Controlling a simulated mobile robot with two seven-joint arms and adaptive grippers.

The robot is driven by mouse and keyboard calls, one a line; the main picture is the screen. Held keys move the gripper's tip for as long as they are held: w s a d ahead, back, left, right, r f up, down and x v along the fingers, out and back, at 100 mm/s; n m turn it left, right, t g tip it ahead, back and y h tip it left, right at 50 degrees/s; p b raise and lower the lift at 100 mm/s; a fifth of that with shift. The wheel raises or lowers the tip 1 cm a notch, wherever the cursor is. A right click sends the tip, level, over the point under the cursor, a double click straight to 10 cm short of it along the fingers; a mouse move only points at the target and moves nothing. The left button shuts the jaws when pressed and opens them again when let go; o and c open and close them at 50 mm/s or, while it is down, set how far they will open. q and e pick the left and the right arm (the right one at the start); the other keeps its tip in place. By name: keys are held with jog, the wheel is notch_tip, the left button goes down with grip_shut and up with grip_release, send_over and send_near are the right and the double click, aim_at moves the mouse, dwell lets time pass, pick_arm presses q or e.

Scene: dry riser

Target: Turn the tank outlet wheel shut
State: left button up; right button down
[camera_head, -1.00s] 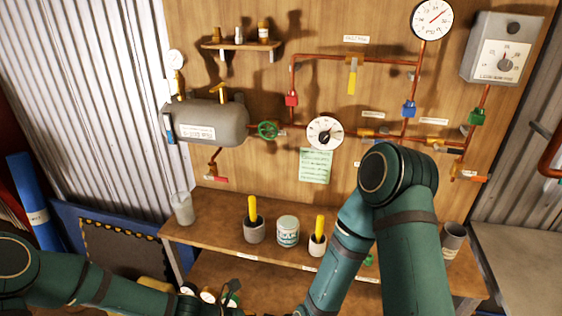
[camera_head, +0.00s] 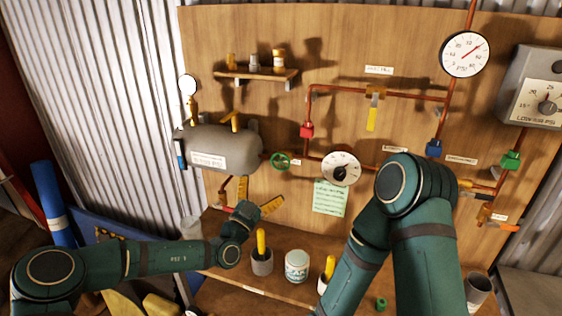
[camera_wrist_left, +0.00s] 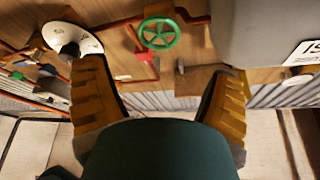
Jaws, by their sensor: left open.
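The green tank outlet wheel (camera_head: 281,161) is on the pipe just right of the grey tank (camera_head: 222,147). My left gripper (camera_head: 257,196) is open and empty, below and slightly left of the wheel, apart from it. In the left wrist view the wheel (camera_wrist_left: 159,33) shows whole at the top, between and beyond the two yellow fingers (camera_wrist_left: 163,85); the tank (camera_wrist_left: 262,30) is at the upper right. My right arm (camera_head: 410,235) shows, but its gripper is not in view.
A round gauge (camera_head: 341,168) is right of the wheel, with a green note (camera_head: 329,197) under it. A pipe with a red fitting (camera_head: 306,130) rises nearby. Cups with yellow handles (camera_head: 261,262) and a white jar (camera_head: 297,265) stand on the bench below.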

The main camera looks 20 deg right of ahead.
aim_at(280, 163)
pick_arm(q)
jog(key=x, duration=1)
jog(key=shift+w+d, duration=0.25)
jog(key=shift+d, duration=0.1)
jog(key=c, duration=0.9)
jog(key=shift+c, duration=0.3)
